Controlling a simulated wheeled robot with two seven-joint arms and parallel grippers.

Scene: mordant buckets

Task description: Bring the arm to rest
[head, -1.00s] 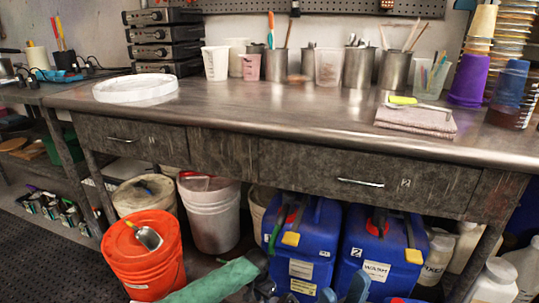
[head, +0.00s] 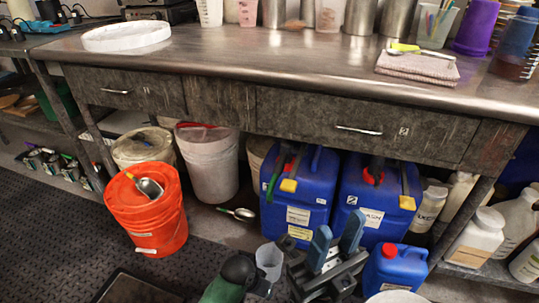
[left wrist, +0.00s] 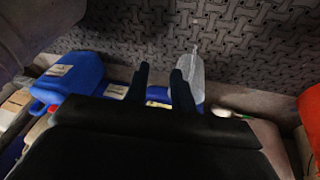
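My left gripper (left wrist: 160,82) shows in the left wrist view with two dark fingers spread apart and nothing gripped. A translucent cup (head: 268,260) stands by the arm part in the head view. A translucent object (left wrist: 190,78) lies beyond the left fingers in the wrist view.
A metal bench (head: 230,58) with drawers spans the view. Below it stand an orange bucket (head: 150,222) with a scoop, a white bucket (head: 208,165), blue jugs (head: 300,200) and a small blue jug (head: 392,268). Dark matting (head: 60,230) is clear at left.

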